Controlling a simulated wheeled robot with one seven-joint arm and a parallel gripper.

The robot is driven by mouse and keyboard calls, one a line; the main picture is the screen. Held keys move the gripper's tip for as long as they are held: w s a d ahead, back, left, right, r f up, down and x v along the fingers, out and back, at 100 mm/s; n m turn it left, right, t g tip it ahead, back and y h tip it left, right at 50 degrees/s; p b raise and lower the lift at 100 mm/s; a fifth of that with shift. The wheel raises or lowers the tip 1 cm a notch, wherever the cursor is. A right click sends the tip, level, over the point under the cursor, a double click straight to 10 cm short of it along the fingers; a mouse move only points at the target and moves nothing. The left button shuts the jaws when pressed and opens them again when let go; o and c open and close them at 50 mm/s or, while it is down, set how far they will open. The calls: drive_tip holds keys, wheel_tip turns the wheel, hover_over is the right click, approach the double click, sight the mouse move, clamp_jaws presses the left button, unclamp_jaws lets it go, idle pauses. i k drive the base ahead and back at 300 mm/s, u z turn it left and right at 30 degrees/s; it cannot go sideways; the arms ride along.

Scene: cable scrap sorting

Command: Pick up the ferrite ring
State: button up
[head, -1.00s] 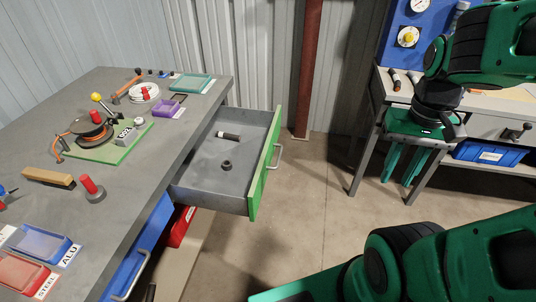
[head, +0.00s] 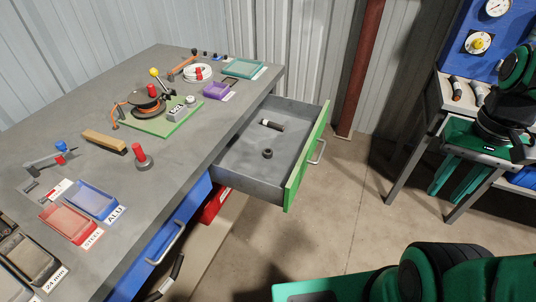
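A small dark ring, which looks like the ferrite ring (head: 267,154), lies on the floor of the open grey drawer (head: 236,168) in the head view. My gripper (head: 446,196) is at the right of the head view, pointing down in front of the second bench. It is well to the right of the drawer and far from the ring. Its two green fingers are apart, with nothing visible between them.
The drawer's green front (head: 306,160) stands out over clear floor. The workbench (head: 190,135) holds trays, a cable reel and tools. A red-brown post (head: 362,65) stands behind.

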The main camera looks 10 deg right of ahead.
sight(267, 152)
drive_tip(key=z, duration=1.65)
drive_tip(key=k, duration=0.6)
drive_tip(key=u, duration=1.35)
drive_tip(key=i, duration=1)
drive_tip(key=z, duration=0.05)
